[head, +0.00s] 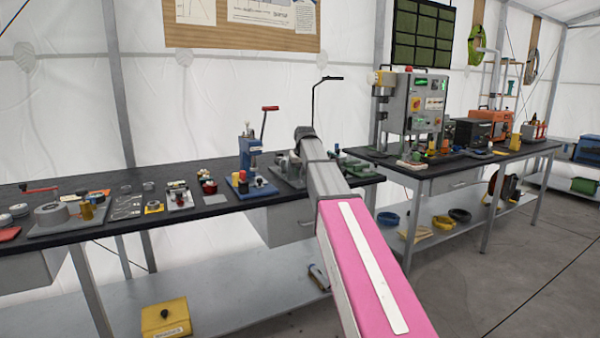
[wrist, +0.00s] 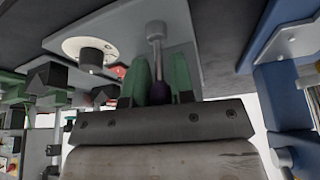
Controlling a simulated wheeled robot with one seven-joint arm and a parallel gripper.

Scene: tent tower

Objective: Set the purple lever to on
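The lever shows in the wrist view as a pale metal rod (wrist: 156,48) rising from a grey plate (wrist: 187,30), with a small dark purple part (wrist: 131,90) at its near end. My gripper (wrist: 161,80) has its two green fingers on either side of the rod, close to the purple part. The dark gripper body hides much of that end, so whether the fingers press on it is unclear. In the head view my arm hides the gripper and lever; only part of the device's grey base (head: 290,178) shows.
In the wrist view, a white disc with a black knob (wrist: 90,55) is to the left and a blue device (wrist: 285,60) to the right. In the head view, a blue press with a red-handled lever (head: 250,150) stands left of my arm on the crowded black bench (head: 225,196).

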